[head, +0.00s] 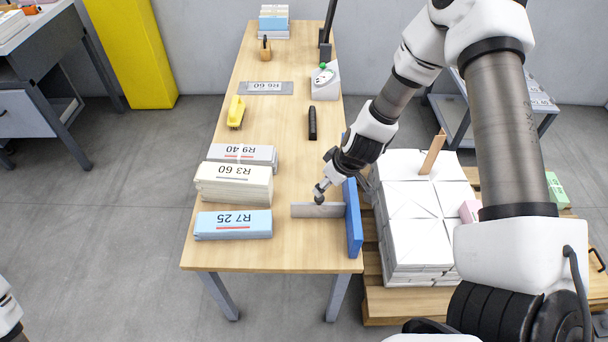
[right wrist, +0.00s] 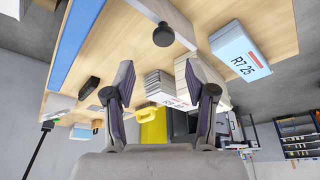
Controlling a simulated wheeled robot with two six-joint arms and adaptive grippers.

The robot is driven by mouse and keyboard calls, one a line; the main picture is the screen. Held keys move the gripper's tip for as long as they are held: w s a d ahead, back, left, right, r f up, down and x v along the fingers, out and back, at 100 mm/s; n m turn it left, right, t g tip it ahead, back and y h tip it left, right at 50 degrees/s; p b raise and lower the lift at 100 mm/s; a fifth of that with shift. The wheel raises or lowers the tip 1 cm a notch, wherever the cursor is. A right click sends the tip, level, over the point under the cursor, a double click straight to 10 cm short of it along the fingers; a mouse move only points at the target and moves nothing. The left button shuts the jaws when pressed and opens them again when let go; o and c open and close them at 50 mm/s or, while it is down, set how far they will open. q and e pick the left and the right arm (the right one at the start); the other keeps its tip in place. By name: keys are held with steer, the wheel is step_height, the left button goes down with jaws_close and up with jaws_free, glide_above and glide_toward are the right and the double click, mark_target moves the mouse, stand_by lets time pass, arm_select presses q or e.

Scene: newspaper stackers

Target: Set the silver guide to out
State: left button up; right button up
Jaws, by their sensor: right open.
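The silver guide (head: 303,211) is a flat grey bar on the near part of the wooden table. It stretches left from the blue upright board (head: 353,218), its right end against or close to it. A round dark knob (right wrist: 163,35) stands on the guide in the right wrist view, beyond the fingertips. My right gripper (right wrist: 167,88) is open and empty, with its two fingers apart. In the head view my right gripper (head: 322,189) is just above the guide and partly hides the knob. My left gripper is out of view.
Bundles marked R7 25 (head: 233,225), R3 60 (head: 234,182) and R9 40 (head: 243,153) lie left of the guide. A black bar (head: 312,123), yellow tool (head: 236,112) and white device (head: 325,82) lie farther back. Paper stacks (head: 415,225) on a pallet stand to the right.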

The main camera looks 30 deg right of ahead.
mark_target(321, 197)
steer(key=shift+w+a+f+b, duration=0.1)
steer(key=shift+w+f+b, duration=0.2)
steer(key=shift+f+b, duration=0.1)
steer(key=f+b, duration=0.1)
steer(key=s+f+b, duration=0.1)
steer(key=f+b, duration=0.1)
steer(key=b, duration=0.1)
steer(key=shift+s+a, duration=0.25)
steer(key=w+f+b, duration=0.1)
steer(key=w+f, duration=0.1)
steer(key=shift+f, duration=0.3)
steer(key=shift+w+f, duration=0.1)
steer(key=shift+w, duration=0.1)
steer(key=shift+s+a+r, duration=0.1)
steer(key=shift+s+r, duration=0.25)
steer(key=shift+r, duration=0.05)
steer(key=c, duration=0.5)
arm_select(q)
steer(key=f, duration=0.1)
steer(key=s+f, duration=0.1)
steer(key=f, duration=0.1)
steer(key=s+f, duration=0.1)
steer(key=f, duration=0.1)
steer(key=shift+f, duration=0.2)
arm_select(e)
jaws_close()
